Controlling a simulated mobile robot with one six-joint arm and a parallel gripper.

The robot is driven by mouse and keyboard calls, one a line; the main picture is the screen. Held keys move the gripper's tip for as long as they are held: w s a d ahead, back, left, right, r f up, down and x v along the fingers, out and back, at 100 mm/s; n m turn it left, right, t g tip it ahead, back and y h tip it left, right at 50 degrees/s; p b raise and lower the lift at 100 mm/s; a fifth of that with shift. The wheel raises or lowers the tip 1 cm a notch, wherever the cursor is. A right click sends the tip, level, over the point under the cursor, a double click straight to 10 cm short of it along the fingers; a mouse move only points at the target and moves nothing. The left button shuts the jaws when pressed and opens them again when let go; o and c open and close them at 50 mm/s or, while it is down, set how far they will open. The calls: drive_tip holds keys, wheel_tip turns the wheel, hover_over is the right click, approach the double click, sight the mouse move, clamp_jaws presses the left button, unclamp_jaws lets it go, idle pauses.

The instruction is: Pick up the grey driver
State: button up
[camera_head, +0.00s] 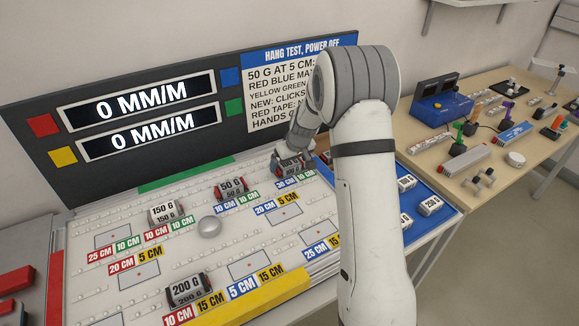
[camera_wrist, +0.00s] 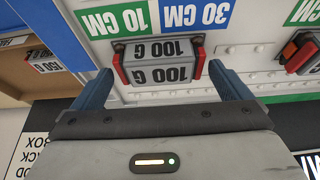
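I cannot make out for sure which thing is the grey driver; a dark grey upright tool (camera_head: 558,77) at the back of the right table is too small to identify. My gripper (camera_head: 289,158) is at the far edge of the white board, at a 100 G weight (camera_head: 289,166) with red ends. In the wrist view my gripper (camera_wrist: 163,78) has its two blue-grey fingers wide apart, one on each side of that weight (camera_wrist: 160,62). Small gaps seem to show between fingers and weight, so it looks unheld. No driver shows in the wrist view.
The right table (camera_head: 448,172) holds a blue device (camera_head: 436,103), a green-handled tool (camera_head: 457,132), a purple tool (camera_head: 507,107) and a white disc (camera_head: 516,159).

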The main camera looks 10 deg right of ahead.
drive_tip(key=c, duration=0.8)
